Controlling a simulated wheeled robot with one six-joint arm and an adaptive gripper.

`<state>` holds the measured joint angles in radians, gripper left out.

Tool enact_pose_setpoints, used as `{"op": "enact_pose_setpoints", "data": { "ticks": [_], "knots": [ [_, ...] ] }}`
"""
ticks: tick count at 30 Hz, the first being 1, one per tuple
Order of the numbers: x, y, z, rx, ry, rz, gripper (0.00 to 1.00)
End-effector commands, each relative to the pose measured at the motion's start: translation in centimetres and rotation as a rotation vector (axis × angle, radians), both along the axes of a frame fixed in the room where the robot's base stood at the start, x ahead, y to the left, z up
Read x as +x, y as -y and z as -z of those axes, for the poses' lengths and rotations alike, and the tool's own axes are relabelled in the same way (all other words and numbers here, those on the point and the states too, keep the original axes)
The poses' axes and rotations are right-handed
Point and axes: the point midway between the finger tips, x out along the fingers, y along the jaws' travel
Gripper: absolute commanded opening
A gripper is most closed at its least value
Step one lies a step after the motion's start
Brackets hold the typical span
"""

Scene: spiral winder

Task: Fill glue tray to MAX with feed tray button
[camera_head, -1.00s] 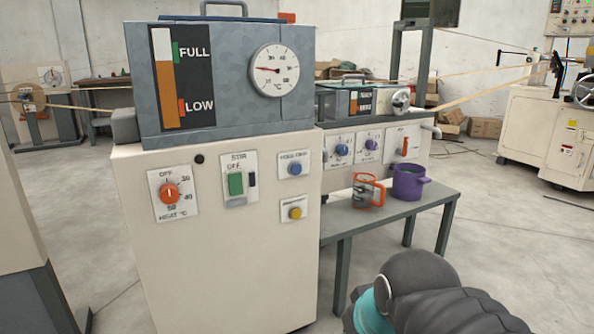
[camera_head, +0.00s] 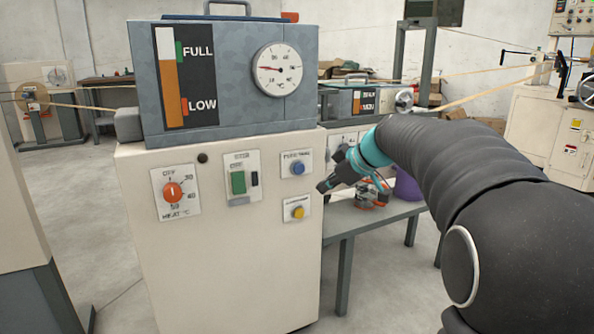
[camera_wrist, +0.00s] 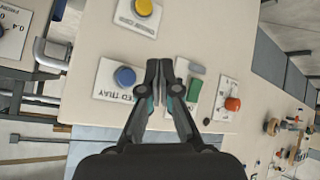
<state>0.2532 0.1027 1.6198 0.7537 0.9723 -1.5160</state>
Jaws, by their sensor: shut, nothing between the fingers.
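The blue feed tray button (camera_head: 297,168) sits on a white plate at the upper right of the cream cabinet's front. In the wrist view the blue button (camera_wrist: 124,77) shows upside down, left of my fingertips, its plate lettered TRAY. My gripper (camera_head: 322,187) is shut and empty, just right of and below the button in the head view, apart from it. The closed fingertips (camera_wrist: 158,68) point at the panel. The glue tray (camera_head: 340,104) appears to be the grey box behind, with a small orange level gauge (camera_head: 363,101); its lettering is too small to read.
A yellow button (camera_head: 298,212) lies below the blue one. A green switch (camera_head: 238,182) and an orange heat knob (camera_head: 172,192) are to the left. The tank above has a FULL/LOW gauge (camera_head: 171,78). A grey table (camera_head: 375,218) holds a purple pot (camera_head: 407,187).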

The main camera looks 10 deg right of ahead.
Motion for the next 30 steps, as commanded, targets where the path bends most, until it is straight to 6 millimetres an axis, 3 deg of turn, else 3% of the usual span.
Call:
{"op": "enact_pose_setpoints", "data": {
  "ticks": [14,30],
  "knots": [
    [0.7,-0.3,0.0,0.000,0.001,-0.002,0.00],
    [6.6,-2.2,-0.2,0.000,-0.001,-0.002,0.00]
  ]
}}
